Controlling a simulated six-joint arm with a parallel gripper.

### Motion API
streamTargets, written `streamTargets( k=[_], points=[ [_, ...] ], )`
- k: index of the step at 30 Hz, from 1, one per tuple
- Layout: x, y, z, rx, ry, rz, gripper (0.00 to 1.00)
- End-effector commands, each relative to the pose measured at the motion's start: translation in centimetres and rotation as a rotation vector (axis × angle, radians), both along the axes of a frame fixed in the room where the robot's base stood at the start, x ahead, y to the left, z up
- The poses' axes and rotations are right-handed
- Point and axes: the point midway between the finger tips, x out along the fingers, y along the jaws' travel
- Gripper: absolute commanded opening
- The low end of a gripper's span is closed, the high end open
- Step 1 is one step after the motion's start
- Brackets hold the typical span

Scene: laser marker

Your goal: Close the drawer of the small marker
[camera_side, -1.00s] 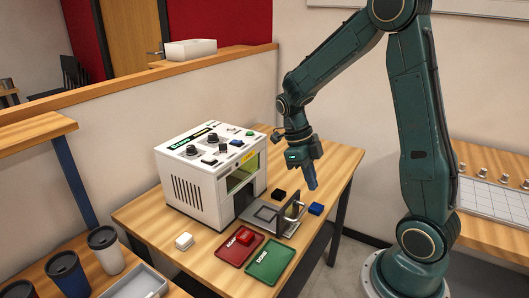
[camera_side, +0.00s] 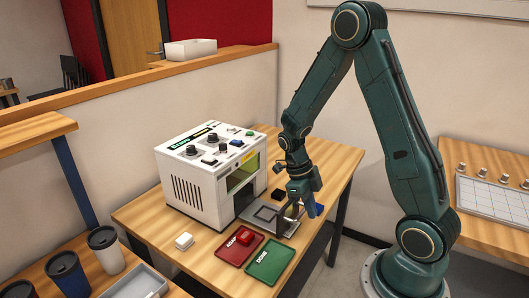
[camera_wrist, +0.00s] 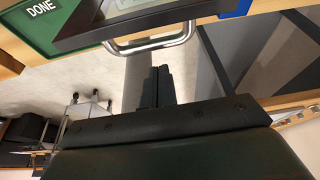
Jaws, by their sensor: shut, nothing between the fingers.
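The small marker (camera_side: 208,178) is a white box with knobs and buttons on top, on the wooden table. Its drawer (camera_side: 265,214) is pulled out toward the front right, with an upright front plate and a metal handle. In the wrist view the handle (camera_wrist: 150,45) and the dark drawer front (camera_wrist: 130,20) show at the top. My gripper (camera_side: 298,212) is shut and empty, pointing down just outside the drawer front. In the wrist view its fingertips (camera_wrist: 160,72) are close to the handle; I cannot tell whether they touch it.
A red tray (camera_side: 228,256) holding a red block (camera_side: 243,236) and a green DONE tray (camera_side: 268,264) lie in front of the drawer. A black block (camera_side: 278,195), a blue block (camera_side: 318,209) and a white block (camera_side: 184,241) are on the table.

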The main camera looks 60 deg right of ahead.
Motion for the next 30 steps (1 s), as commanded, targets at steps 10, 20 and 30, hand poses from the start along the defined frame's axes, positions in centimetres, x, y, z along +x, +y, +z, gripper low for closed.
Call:
streamTargets(
  k=[10,20,30],
  points=[
    [1.5,0.1,-0.3,0.0,0.001,0.001,0.0],
    [1.6,0.0,-0.3,0.0,0.001,0.001,0.0],
    [4.5,0.0,-0.3,0.0,0.0,0.0,0.0]
  ],
)
